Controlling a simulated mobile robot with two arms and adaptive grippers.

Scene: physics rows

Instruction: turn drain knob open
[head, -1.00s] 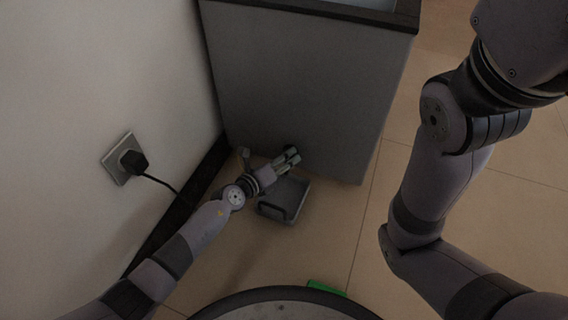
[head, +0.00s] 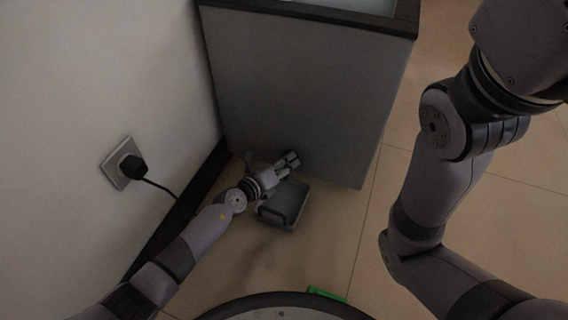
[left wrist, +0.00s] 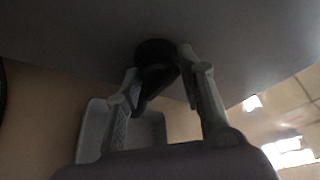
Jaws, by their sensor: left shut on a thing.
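The drain knob (left wrist: 154,72) is a dark round piece with a lever-like part on the lower face of the grey cabinet (head: 305,95). In the left wrist view it sits between the two fingers of my left gripper (left wrist: 160,85), which is shut on it. In the head view my left gripper (head: 289,163) is low at the cabinet face and hides the knob. My right arm shows at the right, but its gripper is out of view.
A grey tray (head: 289,207) stands on the floor under my left gripper, and shows in the wrist view (left wrist: 92,130). A wall socket with a black plug (head: 131,167) and cord is at the left. A green item (head: 326,294) lies near my base. Tiled floor is clear at right.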

